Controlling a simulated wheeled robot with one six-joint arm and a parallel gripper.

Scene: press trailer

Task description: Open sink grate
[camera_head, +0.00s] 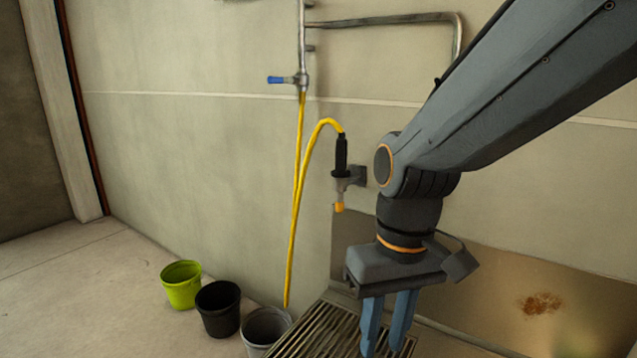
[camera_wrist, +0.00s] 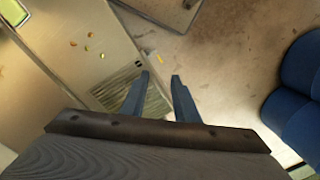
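The sink grate (camera_head: 318,335) is a slatted metal panel at the bottom of the head view, lying flat and partly cut off by the frame edge. It also shows in the wrist view (camera_wrist: 118,90), left of the fingers and partly behind one of them. My gripper (camera_head: 386,345) points down over the right part of the grate in the head view, with a gap between its two blue fingers. In the wrist view the fingers (camera_wrist: 160,82) are apart with nothing between them. I cannot tell whether the fingertips touch the grate.
A green bucket (camera_head: 181,286), a black bucket (camera_head: 219,309) and a grey bucket (camera_head: 262,330) stand left of the grate. A yellow hose (camera_head: 297,215) hangs on the wall above. A metal panel with a brown stain (camera_head: 540,303) lies right. Blue seating (camera_wrist: 298,95) shows in the wrist view.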

